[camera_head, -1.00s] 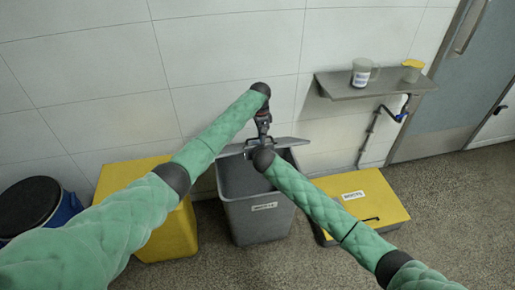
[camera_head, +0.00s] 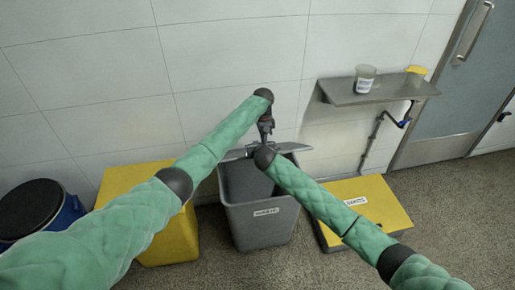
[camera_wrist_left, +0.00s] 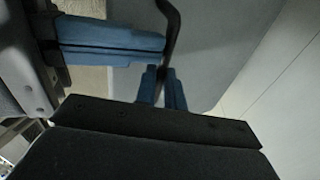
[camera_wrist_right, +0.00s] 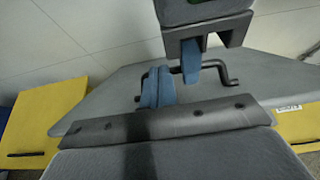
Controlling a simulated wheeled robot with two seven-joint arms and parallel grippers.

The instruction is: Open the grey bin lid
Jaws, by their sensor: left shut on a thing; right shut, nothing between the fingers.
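The grey bin (camera_head: 262,222) stands against the wall with its mouth open and its dark inside visible. Its grey lid (camera_head: 292,148) is raised at the back of the bin, seen nearly edge-on, and fills much of the right wrist view (camera_wrist_right: 240,80). My left gripper (camera_wrist_left: 162,88) is shut on the lid's dark bar handle (camera_wrist_left: 172,30). The handle also shows in the right wrist view (camera_wrist_right: 229,73). My right gripper (camera_wrist_right: 157,88) is shut and empty, close to the handle and the left fingers; I cannot tell if it touches the lid. Its fingertips are hidden in the head view.
A yellow bin (camera_head: 165,250) stands left of the grey bin, with a blue drum (camera_head: 70,213) beyond it. A low yellow box (camera_head: 385,200) stands on the right. A wall shelf (camera_head: 375,91) holds two containers. The floor in front is clear.

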